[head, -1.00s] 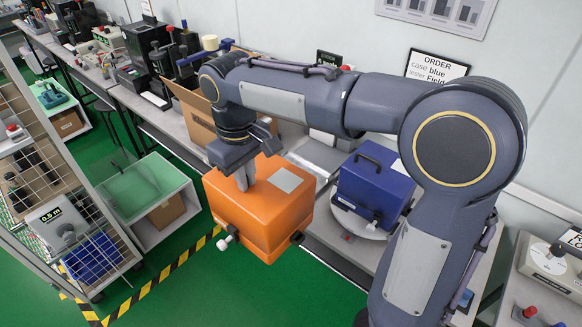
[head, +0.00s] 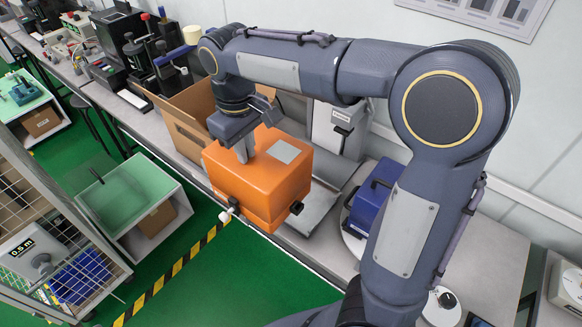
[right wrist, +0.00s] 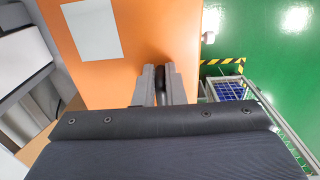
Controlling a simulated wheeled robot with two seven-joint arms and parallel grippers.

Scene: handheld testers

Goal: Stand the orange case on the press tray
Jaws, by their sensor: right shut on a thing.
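The orange case (head: 262,182) hangs from my right gripper (head: 246,155) in the head view, at the front edge of the bench. It has a grey label on top, a white knob on its front and a dark latch at its right. In the right wrist view the orange case (right wrist: 130,50) fills the middle, with the right gripper's fingers (right wrist: 160,85) closed at it. A flat grey metal tray (head: 312,215), likely the press tray, lies behind and right of the case, below a grey upright machine (head: 338,130). The case partly hides it. My left gripper is out of view.
A blue case (head: 374,194) sits on a round white plate right of the tray. An open cardboard box (head: 182,130) stands left behind the orange case. A glass-topped cabinet (head: 128,190) and a wire cage (head: 30,190) stand at the left. Green floor lies in front.

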